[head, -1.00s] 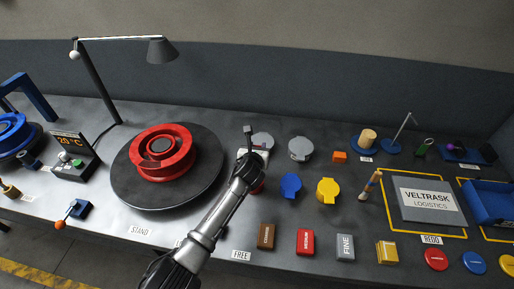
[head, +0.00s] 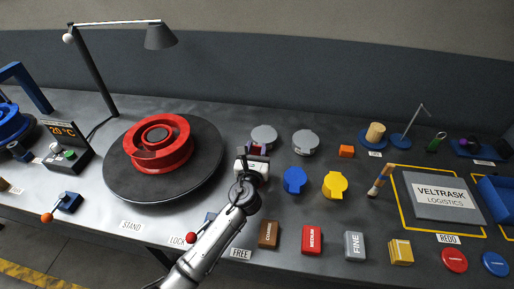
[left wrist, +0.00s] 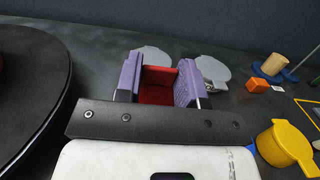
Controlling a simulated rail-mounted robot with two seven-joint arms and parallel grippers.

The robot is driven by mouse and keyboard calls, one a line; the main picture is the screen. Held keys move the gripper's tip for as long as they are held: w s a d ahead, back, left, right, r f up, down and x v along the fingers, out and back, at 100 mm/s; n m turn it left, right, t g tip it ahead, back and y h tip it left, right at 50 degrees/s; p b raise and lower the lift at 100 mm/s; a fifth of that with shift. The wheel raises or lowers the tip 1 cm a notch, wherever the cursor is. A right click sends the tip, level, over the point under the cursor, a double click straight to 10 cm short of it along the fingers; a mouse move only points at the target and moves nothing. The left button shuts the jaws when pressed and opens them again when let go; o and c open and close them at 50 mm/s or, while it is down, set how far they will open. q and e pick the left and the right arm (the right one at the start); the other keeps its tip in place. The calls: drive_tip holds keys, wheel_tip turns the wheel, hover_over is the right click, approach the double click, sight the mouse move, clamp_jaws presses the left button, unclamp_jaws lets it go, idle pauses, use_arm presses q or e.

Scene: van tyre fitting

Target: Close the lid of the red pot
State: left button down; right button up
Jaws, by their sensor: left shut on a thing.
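My left gripper (head: 258,151) reaches over the workbench from the front, beside the turntable. In the left wrist view its two purple finger pads (left wrist: 158,82) are shut on a red part, which I take to be the red pot (left wrist: 157,94). I cannot tell whether the pads grip its lid or its body. In the head view the gripper and wrist hide nearly all of the red pot, so how far its lid is open cannot be seen. My right gripper is not in view.
A blue pot (head: 294,181) and a yellow pot (head: 335,186) stand just right of the gripper. Two grey pots (head: 264,137) (head: 305,142) stand behind. A turntable (head: 192,185) with a red rim (head: 174,158) is at left; several coloured blocks line the front.

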use_arm(q)
drive_tip(key=shift+s+f, duration=0.1)
drive_tip(key=shift+s, duration=0.15)
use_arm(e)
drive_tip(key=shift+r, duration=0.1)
use_arm(q)
drive_tip(key=c, duration=1.2)
unclamp_jaws()
drive_tip(key=o, duration=0.5)
drive_tip(key=shift+s+a+f, duration=0.1)
drive_tip(key=shift+s, duration=0.05)
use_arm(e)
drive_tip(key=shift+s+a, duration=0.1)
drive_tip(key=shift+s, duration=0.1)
use_arm(q)
drive_tip(key=shift+s, duration=0.2)
drive_tip(key=p+v, duration=0.4)
drive_tip(key=v, duration=0.9)
drive_tip(key=shift+s+a, duration=0.1)
drive_tip(key=shift+a, duration=0.05)
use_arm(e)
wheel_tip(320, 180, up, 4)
